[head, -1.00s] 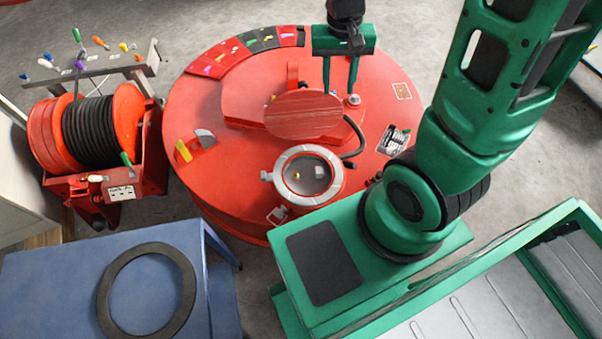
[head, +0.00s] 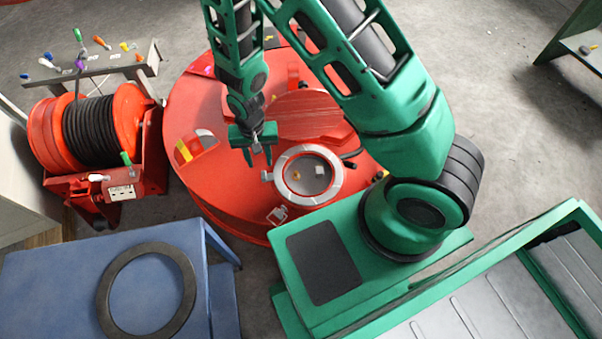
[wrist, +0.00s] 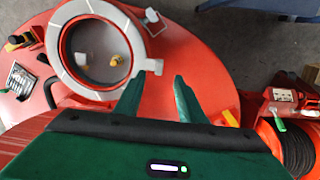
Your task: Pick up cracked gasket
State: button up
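A light grey segmented ring (head: 281,160), which looks like the cracked gasket, lies around the round opening on top of the red magnet (head: 230,190). A small tab sticks out from its left side. My gripper (head: 259,161) is open and empty, above the magnet just left of the ring and near the tab. In the wrist view the ring (wrist: 54,55) lies beyond my open gripper (wrist: 158,80), with its tab (wrist: 153,66) in line with the gap between the fingertips. I cannot make out a crack.
A black ring (head: 108,298) lies on the blue table (head: 50,275) at the lower left. A red cable reel (head: 50,140) stands left of the magnet. Small loose pieces show inside the opening. A green-framed tray (head: 480,305) is at the lower right.

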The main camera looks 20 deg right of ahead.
send_over(263, 174)
jog(key=s, duration=0.1)
notch_tip(263, 174, down, 4)
jog(key=shift+a+f, duration=0.1)
jog(key=shift+f, duration=0.05)
jog(key=shift+w+f, duration=0.15)
jog(key=shift+f, duration=0.8)
jog(key=shift+w+f, duration=0.2)
jog(key=shift+f, duration=0.8)
jog(key=shift+w+f, duration=0.15)
jog(key=shift+f, duration=0.8)
jog(key=shift+c, duration=0.6)
grip_shut()
